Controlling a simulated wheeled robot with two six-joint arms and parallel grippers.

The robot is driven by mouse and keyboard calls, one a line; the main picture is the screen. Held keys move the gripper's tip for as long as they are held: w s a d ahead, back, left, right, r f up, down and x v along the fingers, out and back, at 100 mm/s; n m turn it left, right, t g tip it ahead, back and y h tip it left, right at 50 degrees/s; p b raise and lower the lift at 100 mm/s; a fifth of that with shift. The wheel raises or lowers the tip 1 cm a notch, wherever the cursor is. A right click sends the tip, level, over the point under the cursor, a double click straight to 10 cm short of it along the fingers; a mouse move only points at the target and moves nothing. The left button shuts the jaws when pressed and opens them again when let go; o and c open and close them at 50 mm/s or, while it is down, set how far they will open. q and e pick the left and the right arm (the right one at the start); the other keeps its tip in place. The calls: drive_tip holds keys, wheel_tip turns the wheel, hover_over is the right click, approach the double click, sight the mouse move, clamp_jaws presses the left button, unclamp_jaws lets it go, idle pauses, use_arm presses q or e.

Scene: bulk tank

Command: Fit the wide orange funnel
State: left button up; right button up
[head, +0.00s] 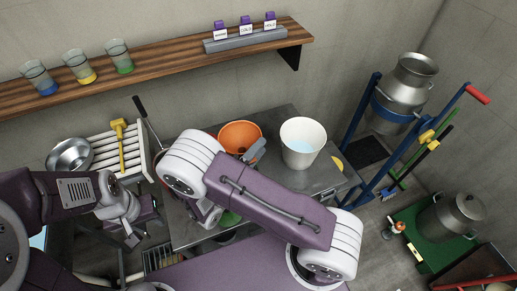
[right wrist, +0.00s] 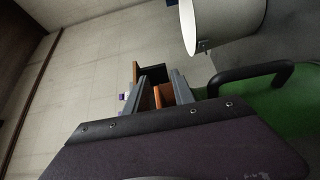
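The wide orange funnel (head: 238,132) is on the grey worktop, mouth up, left of the white bucket. My right arm crosses in front and hides its lower part. My right gripper (head: 255,151) overlaps the funnel's right edge in the head view; I cannot tell if they touch. In the right wrist view its two fingers (right wrist: 163,92) stand apart, with an orange-brown strip between them that could be the funnel or something behind. My left gripper (head: 132,235) is low at the left, clear of the funnel; its fingers are too small to read.
The white bucket (head: 302,143) holds pale liquid. A rack (head: 105,150) with a steel bowl (head: 70,155) and yellow tool stands left. A wooden shelf (head: 160,61) with jars runs along the wall. A metal can (head: 398,95) hangs in a blue stand at the right.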

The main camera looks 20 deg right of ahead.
drive_tip(key=b+v, duration=0.2)
drive_tip(key=v, duration=0.7)
drive_tip(key=shift+b, duration=0.35)
